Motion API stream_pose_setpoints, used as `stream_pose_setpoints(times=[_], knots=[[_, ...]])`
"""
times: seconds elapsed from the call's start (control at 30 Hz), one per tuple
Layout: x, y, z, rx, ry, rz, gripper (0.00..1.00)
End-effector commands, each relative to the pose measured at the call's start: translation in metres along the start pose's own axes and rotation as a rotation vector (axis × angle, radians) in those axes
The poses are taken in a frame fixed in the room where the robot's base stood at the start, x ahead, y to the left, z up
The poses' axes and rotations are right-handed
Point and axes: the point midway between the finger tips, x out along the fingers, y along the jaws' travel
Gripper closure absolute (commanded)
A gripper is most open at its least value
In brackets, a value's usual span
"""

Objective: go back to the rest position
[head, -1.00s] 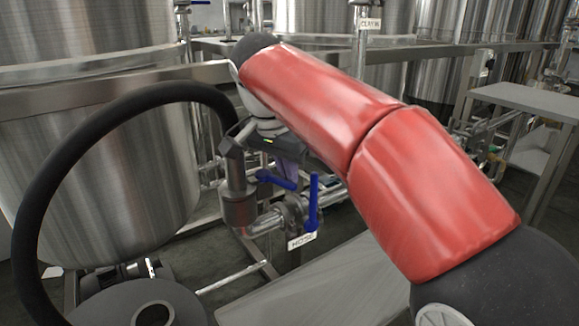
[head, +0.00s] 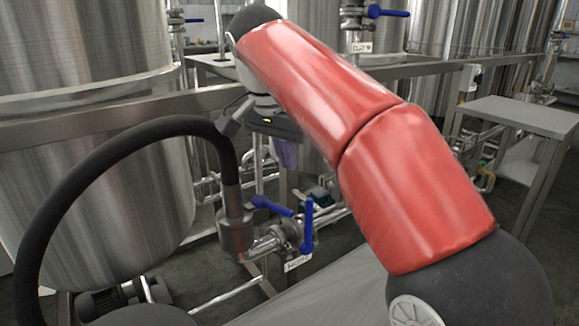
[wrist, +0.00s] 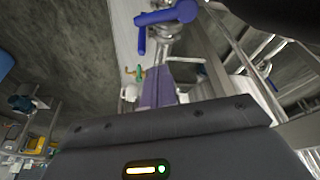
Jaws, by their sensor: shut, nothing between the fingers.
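My gripper shows in the head view as purple fingers (head: 286,155) below the dark wrist, partly hidden by my red arm. In the wrist view the purple fingers (wrist: 158,88) are together and hold nothing. The gripper is above and apart from a valve with blue handles (head: 308,225) and a white label. The same blue handles (wrist: 165,18) show beyond the fingertips in the wrist view. My rest position is not marked by anything in view.
A thick black hose (head: 50,200) arches at the left down to a metal coupling (head: 235,232) beside the valve. A large steel tank (head: 95,190) stands behind it, with a horizontal frame rail in front. A grey table (head: 520,115) stands at the right.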

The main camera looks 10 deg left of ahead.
Motion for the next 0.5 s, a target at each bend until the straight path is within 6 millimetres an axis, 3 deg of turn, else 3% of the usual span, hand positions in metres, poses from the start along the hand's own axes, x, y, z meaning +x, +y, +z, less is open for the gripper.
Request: stream_pose_setpoints(times=[0.13,0.23,0.37,0.5], knots=[[-0.007,0.007,-0.002,-0.007,0.001,-0.001,1.00],[-0.005,0.030,-0.008,-0.032,0.006,-0.008,1.00],[0.005,0.085,-0.013,-0.097,0.016,-0.030,1.00],[0.027,0.155,-0.003,-0.169,0.034,-0.060,1.00]])
